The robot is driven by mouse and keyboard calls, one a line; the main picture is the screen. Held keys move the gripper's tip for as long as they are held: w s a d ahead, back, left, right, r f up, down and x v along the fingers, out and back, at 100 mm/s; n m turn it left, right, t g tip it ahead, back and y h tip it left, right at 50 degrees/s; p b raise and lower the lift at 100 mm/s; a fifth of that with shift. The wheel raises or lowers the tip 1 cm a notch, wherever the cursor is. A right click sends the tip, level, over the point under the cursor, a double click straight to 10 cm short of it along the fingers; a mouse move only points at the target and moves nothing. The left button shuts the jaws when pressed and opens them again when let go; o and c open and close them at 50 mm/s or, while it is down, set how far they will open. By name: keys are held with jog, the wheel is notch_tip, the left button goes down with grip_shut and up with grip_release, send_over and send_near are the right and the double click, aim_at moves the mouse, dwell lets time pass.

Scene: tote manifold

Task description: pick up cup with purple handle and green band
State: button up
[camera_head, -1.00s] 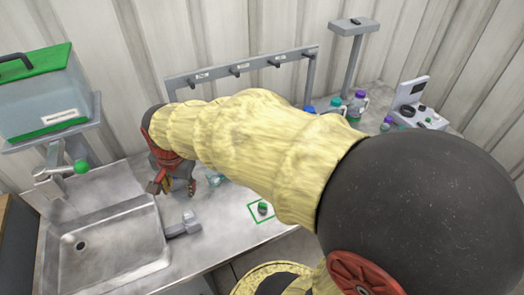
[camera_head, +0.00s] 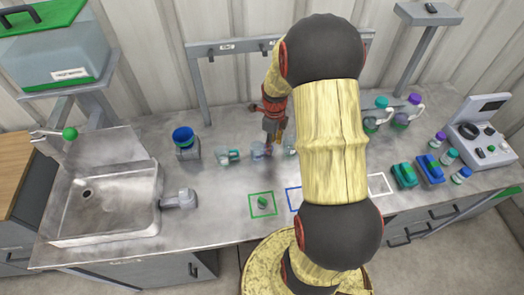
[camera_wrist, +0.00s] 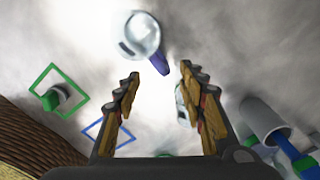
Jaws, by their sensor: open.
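A clear cup (camera_wrist: 143,35) with a purple handle (camera_wrist: 158,64) is ahead of my gripper (camera_wrist: 160,78) in the wrist view. It shows a dark mark on its side; I cannot tell a green band on it. The handle points toward the gap between my open, empty fingers. In the head view my gripper (camera_head: 273,132) hangs above a row of clear cups at the back of the counter. The middle cup (camera_head: 257,151) looks bluish-purple, and a teal-handled cup (camera_head: 229,156) stands left of it. Another cup (camera_head: 290,145) is partly hidden by my arm.
A hook rail (camera_head: 230,45) stands behind. A green square (camera_head: 262,204) with a small object is in front. Bottles (camera_head: 402,112) and teal and blue items (camera_head: 404,176) are to the right.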

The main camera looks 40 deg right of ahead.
jog(key=f, duration=0.3)
jog(key=f+b, duration=0.1)
jog(key=f, duration=0.1)
jog(key=shift+w+a, duration=0.1)
jog(key=shift+w, duration=0.2)
jog(key=shift+c, duration=0.3)
grip_shut()
dwell(0.3)
